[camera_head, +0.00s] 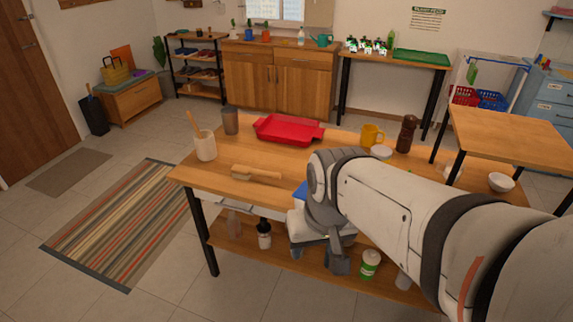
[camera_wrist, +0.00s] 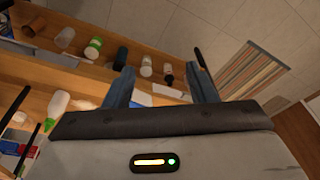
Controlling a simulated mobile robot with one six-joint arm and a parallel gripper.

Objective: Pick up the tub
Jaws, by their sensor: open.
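I cannot tell for certain which item is the tub. A green-and-white container (camera_head: 370,263) stands on the lower shelf of the near table, right of my gripper (camera_head: 319,258). It also shows in the wrist view (camera_wrist: 93,48), beyond my fingers and to the left. My gripper is open, with its two fingers (camera_wrist: 161,88) apart and pointing down in front of the table's long side. No object is clearly held between them. A blue item (camera_head: 300,195) is partly hidden behind my arm at the tabletop's edge.
The lower shelf (camera_head: 290,268) also holds a dark-topped jar (camera_head: 264,235) and clear containers. Floor left of the table is free, with a striped rug (camera_head: 125,222).

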